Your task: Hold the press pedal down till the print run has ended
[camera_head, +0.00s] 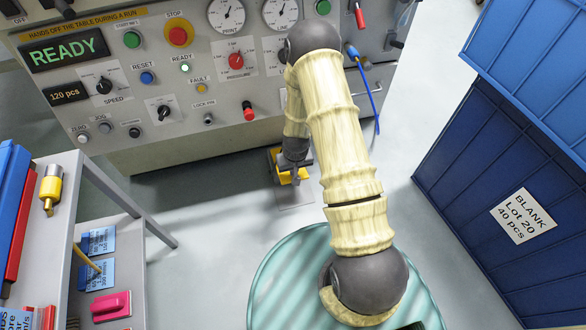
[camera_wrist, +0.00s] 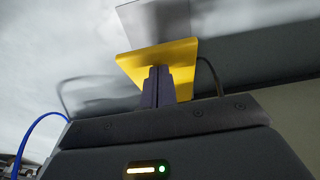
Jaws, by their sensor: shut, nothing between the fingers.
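The yellow press pedal (camera_head: 285,179) sits on the floor in front of the machine, partly hidden behind my arm in the head view. My gripper (camera_head: 296,178) is low over it. In the wrist view my gripper (camera_wrist: 158,72) is shut and empty, with its fingertips over the yellow pedal plate (camera_wrist: 180,56). The tips look to be at the plate; I cannot tell whether they touch it or how far it is pressed. The display (camera_head: 64,51) reads READY in green, and the READY lamp (camera_head: 185,68) is lit green.
The machine panel (camera_head: 225,130) with knobs and gauges stands behind the pedal. Blue crates (camera_head: 480,170) stand at the right, one labelled BLANK Lot 20. A grey shelf (camera_head: 75,185) with tools is at the left. A blue hose (camera_head: 369,90) hangs near my arm.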

